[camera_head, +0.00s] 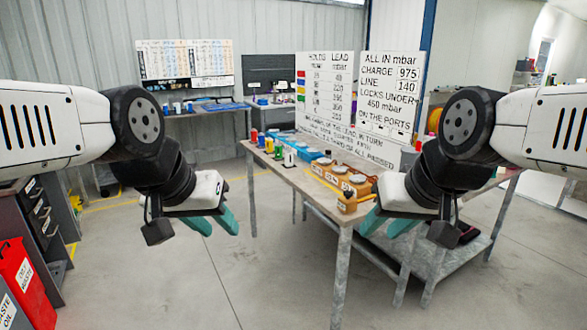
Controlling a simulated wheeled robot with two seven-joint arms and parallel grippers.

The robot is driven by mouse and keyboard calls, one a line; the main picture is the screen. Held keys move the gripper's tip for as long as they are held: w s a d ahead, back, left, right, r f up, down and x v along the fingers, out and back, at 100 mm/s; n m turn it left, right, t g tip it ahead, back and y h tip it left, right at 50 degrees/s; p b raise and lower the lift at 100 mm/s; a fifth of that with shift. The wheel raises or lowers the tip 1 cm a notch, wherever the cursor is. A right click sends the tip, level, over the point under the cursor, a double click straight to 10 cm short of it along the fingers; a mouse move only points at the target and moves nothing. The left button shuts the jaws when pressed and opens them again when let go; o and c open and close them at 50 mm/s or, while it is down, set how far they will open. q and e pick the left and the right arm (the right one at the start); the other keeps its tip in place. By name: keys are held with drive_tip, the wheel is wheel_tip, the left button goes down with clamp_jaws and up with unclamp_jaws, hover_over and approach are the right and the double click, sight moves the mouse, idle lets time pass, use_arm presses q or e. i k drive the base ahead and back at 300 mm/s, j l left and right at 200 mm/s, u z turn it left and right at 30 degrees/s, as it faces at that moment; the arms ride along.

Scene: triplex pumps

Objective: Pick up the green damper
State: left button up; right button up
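The green damper (278,152) is small and stands near the left edge of the workbench (312,186), in a row with other coloured pieces. My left gripper (215,226) hangs in front and to the left of the bench, with its teal fingers apart and nothing between them. My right gripper (387,228) hangs at the right, in front of the bench, with its teal fingers apart and empty. Both grippers are well away from the green damper.
Beside the green damper stand a yellow piece (269,145), a red piece (254,136) and a white-and-black piece (289,157). An orange-brown block with round gauges (340,180) sits further right. Sign boards (326,95) stand behind. A red waste bin (25,285) is at lower left.

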sight(278, 148)
drive_tip(key=i+j+z, duration=0.1)
drive_tip(key=i+j, duration=0.25)
drive_tip(key=i+j+z, duration=0.1)
drive_tip(key=i+j, duration=0.3)
drive_tip(key=i+j+z, duration=0.1)
drive_tip(key=i+j, duration=0.3)
drive_tip(key=i+j+z, duration=0.1)
drive_tip(key=i+j, duration=0.35)
drive_tip(key=i+j+z, duration=0.1)
drive_tip(key=i+j, duration=0.25)
drive_tip(key=j, duration=0.15)
drive_tip(key=i+j+z, duration=0.15)
drive_tip(key=i+j, duration=0.2)
drive_tip(key=j, duration=0.15)
drive_tip(key=i+j+z, duration=0.1)
drive_tip(key=i+j, duration=0.25)
drive_tip(key=j, duration=0.2)
drive_tip(key=i+j+z, duration=0.1)
drive_tip(key=i+j, duration=0.2)
drive_tip(key=j, duration=0.25)
